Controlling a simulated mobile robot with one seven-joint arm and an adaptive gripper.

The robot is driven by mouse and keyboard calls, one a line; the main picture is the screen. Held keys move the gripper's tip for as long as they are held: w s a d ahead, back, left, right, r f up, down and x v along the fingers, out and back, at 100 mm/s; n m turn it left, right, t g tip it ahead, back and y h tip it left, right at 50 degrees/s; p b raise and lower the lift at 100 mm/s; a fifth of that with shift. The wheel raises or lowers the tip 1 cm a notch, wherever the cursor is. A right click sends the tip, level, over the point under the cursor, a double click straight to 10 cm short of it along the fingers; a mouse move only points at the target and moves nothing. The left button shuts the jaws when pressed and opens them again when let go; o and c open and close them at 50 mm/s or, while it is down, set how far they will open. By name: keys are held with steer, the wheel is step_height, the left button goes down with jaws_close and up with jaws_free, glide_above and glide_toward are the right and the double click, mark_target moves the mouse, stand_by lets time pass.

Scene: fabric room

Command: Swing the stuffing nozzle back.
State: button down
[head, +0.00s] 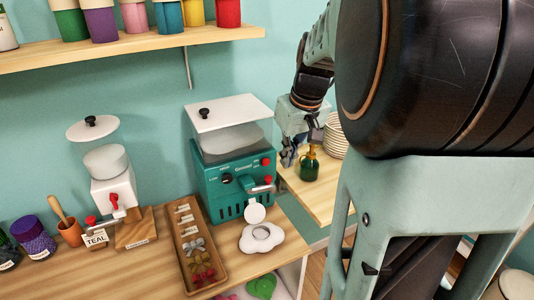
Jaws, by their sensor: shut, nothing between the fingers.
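A teal machine (222,190) with a white hopper stands on the wooden counter in the middle of the head view. A short metal piece with a red end (264,186) sticks out of its front right; it may be the stuffing nozzle, but I cannot tell for certain. My gripper (288,162) is shut and empty, pointing down to the right of the machine, apart from the metal piece in the picture. It appears close to a dark green bottle (309,168); whether they touch is unclear.
A wooden tray (196,232) and a white dispenser (114,190) stand left. Stacked plates (336,138) stand behind the bottle. My arm hides the right side.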

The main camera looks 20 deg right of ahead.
steer(key=p, duration=0.1)
glide_above(261, 187)
steer(key=s+d, duration=0.3)
step_height(261, 187, down, 10)
steer(key=shift+a+f, duration=0.15)
steer(key=shift+f, duration=0.05)
steer(key=shift+w, duration=0.1)
